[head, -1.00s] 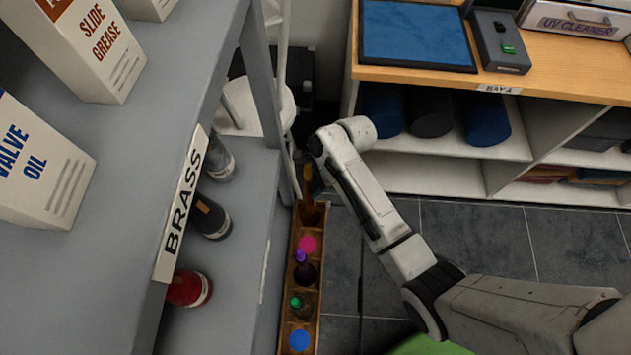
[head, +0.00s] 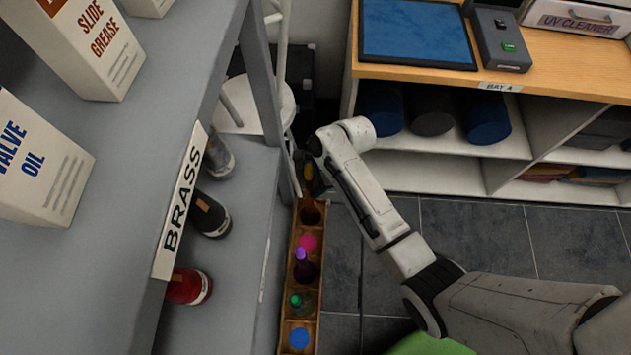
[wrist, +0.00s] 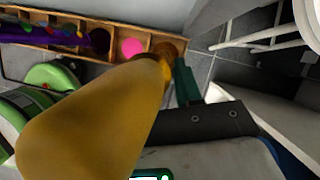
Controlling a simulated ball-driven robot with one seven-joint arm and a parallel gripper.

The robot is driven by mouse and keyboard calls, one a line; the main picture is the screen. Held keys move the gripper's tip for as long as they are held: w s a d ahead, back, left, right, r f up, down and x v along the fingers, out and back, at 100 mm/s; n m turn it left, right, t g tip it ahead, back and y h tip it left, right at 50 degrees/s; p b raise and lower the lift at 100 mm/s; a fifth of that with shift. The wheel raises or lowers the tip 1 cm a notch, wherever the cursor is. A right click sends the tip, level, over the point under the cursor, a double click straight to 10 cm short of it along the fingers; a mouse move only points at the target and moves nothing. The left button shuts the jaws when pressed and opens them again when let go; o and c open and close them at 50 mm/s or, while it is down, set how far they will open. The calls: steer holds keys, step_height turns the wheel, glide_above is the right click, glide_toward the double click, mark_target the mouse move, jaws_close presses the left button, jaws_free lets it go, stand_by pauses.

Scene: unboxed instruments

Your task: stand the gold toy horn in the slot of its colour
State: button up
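The gold toy horn (wrist: 95,115) fills much of the wrist view, its wide end close to the camera and its narrow end pointing at the rack. My gripper (wrist: 178,82) appears shut on its narrow part; one teal finger shows beside it, the other is hidden. In the head view the horn (head: 308,178) is a small orange-gold piece just beyond the far end of the wooden slotted rack (head: 318,270), partly behind my arm. The far end slot (head: 312,213) looks empty and dark; in the wrist view its floor (wrist: 175,46) is brownish gold. Whether the horn's tip is in it is unclear.
A grey shelf marked BRASS (head: 180,205) stands close left. A white stool (head: 262,108) stands beyond; open floor lies right.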

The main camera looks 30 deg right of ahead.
steer(key=o, duration=0.3)
steer(key=shift+o, duration=0.2)
steer(key=v, duration=1)
steer(key=shift+d+r+p, duration=0.25)
steer(key=shift+r+p, duration=0.05)
steer(key=shift+r, duration=0.05)
